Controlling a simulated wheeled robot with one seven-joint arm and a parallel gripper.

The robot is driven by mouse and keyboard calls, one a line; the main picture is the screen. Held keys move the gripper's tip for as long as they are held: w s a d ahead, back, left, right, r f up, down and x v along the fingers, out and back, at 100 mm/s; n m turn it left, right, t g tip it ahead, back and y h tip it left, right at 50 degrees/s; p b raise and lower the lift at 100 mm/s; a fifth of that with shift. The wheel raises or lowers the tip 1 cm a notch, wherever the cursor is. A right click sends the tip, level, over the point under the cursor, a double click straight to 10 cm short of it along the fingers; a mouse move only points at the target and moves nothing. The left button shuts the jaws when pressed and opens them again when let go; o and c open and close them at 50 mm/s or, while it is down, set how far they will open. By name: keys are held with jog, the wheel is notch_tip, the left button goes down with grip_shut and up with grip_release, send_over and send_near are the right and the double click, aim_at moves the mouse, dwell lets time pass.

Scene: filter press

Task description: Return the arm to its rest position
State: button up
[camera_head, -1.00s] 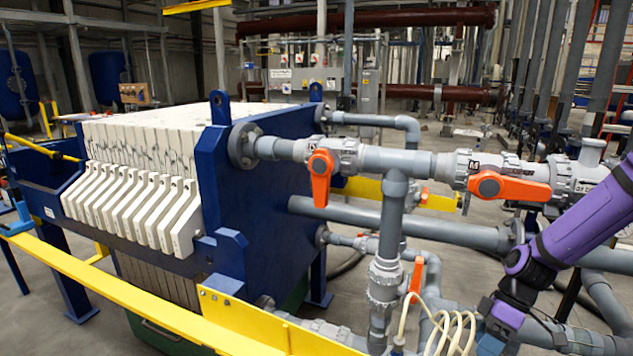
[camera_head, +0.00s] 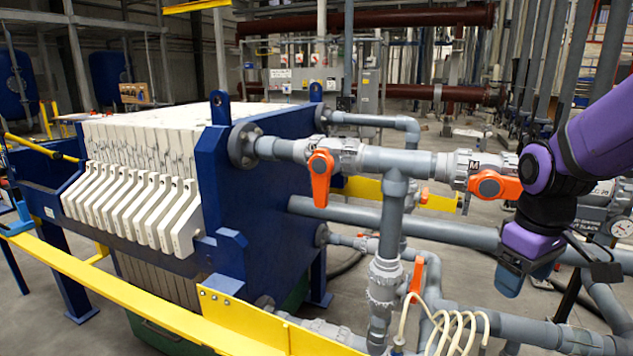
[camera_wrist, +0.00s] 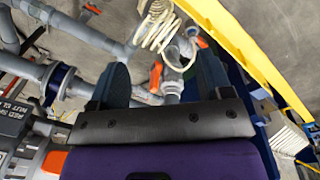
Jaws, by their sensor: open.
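My purple arm (camera_head: 600,135) reaches in from the right edge of the head view. It bends down at a dark wrist, and my gripper (camera_head: 510,278) hangs below with its fingers pointing down, in front of the grey pipes. In the wrist view my gripper (camera_wrist: 162,80) shows two dark blue fingers spread apart with nothing between them. Pipes, a coiled hose and floor show beyond the fingers.
A blue filter press (camera_head: 265,190) with white plates (camera_head: 130,205) stands at left. Grey pipes (camera_head: 450,230) with orange valve handles (camera_head: 320,178) run beside my arm. A pale coiled hose (camera_head: 455,325) is left of my gripper. A yellow rail (camera_head: 120,290) crosses the front.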

jog(key=s+a+r+m+t, duration=0.2)
jog(key=s+r+m+t, duration=0.2)
jog(key=s+r, duration=0.7)
jog(key=shift+s+m+t+y, duration=0.15)
jog(key=shift+m+t+y, duration=0.15)
jog(key=shift+t, duration=0.1)
jog(key=shift+a, duration=0.1)
dwell(0.3)
